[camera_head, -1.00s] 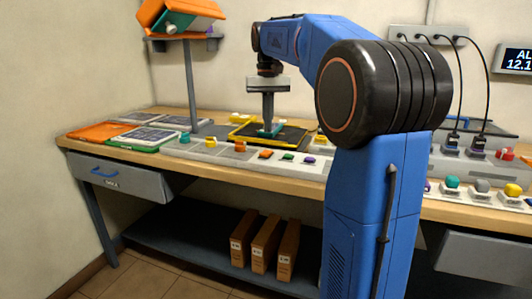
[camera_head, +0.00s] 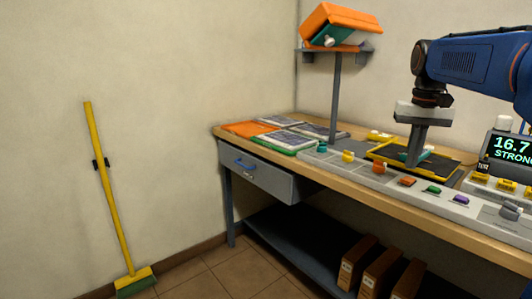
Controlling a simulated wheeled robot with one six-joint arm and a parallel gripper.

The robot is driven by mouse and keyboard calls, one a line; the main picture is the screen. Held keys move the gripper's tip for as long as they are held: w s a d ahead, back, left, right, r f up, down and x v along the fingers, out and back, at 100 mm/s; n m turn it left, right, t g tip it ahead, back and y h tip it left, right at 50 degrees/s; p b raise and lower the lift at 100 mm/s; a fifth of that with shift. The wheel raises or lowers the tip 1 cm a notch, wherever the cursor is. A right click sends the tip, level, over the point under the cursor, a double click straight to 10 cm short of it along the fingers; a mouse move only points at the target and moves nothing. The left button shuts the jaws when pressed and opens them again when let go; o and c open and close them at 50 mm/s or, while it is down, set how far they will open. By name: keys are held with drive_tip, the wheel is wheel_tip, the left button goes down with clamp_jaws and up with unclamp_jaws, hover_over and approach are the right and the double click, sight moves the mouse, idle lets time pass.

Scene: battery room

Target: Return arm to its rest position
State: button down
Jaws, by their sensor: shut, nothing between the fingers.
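My gripper (camera_head: 412,163) hangs from my blue arm at the right of the head view, pointing straight down. Its fingers are shut with nothing between them. The fingertips are over a black mat with a yellow border (camera_head: 440,178) on the bench. A teal piece (camera_head: 427,155) lies on the mat right by the fingers and is partly hidden by them. I cannot tell whether the fingers touch it. My arm is bent and reaches out over the bench; its lower part is out of the frame.
The wooden bench (camera_head: 330,190) carries panels, several coloured buttons and a display (camera_head: 513,150) reading 16.7. A post holds a shelf with an orange case (camera_head: 340,20). Brown binders (camera_head: 357,263) stand below. A yellow broom (camera_head: 112,205) leans on the left wall.

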drive_tip(key=s+a+f+n+t, duration=0.1)
drive_tip(key=s+a+f+t, duration=0.1)
drive_tip(key=s+a+f, duration=0.4)
drive_tip(key=s+a+f+n+t, duration=0.2)
drive_tip(key=s+a+f, duration=0.4)
drive_tip(key=s+f, duration=1)
drive_tip(key=s, duration=0.3)
drive_tip(key=shift+s+f+n, duration=0.25)
drive_tip(key=shift+n, duration=0.05)
